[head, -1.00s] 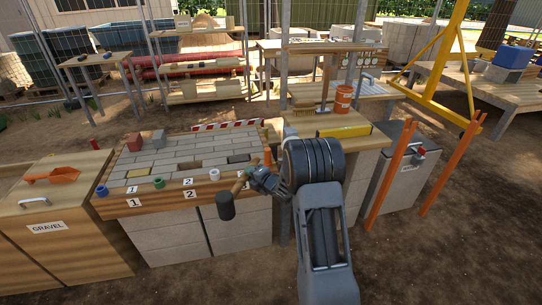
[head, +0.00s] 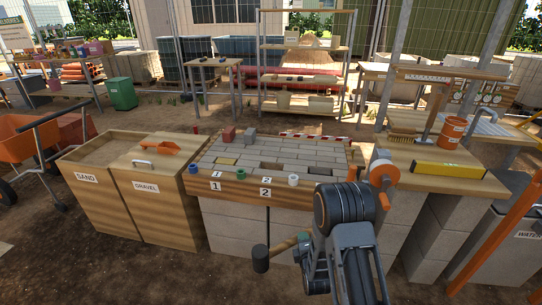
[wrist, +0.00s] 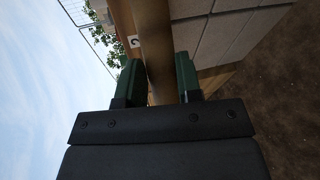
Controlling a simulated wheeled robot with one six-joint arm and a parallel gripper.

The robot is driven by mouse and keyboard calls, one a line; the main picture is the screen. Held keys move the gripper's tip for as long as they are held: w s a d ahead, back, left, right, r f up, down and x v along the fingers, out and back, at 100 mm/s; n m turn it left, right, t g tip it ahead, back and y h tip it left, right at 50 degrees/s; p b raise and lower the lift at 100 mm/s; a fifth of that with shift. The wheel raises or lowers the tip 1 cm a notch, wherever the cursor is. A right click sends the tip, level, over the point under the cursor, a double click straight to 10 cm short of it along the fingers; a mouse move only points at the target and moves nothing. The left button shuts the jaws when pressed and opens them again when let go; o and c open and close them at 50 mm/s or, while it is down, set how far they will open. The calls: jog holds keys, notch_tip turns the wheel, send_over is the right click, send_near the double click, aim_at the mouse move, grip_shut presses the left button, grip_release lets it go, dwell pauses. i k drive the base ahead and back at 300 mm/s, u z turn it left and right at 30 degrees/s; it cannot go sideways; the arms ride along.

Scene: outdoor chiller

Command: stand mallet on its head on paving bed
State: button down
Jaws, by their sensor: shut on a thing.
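The mallet has a dark head (head: 260,258) and a light wooden handle (head: 286,244). My gripper (head: 304,241) is shut on the handle, in front of the paving bed and below its top. The handle runs nearly level to the left, with the head at its far end, off the ground. In the wrist view the brown handle (wrist: 155,50) lies between the green fingers. The mallet head is not visible there. The paving bed (head: 232,190) has a wooden front board with labels 1 and 2, grey pavers and a dark gap in the paving.
A red block (head: 228,134) and a grey block (head: 250,135) stand at the bed's back. Blue, green (head: 242,176) and white (head: 293,180) rings line its front edge. The gravel bin (head: 150,195) stands left; a bench with a yellow level (head: 449,170) stands right.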

aim_at(326, 154)
jog(key=u, duration=3.7)
jog(key=k, duration=1.9)
jog(key=z, duration=1.95)
jog(key=i, duration=0.4)
jog(key=u, duration=0.15)
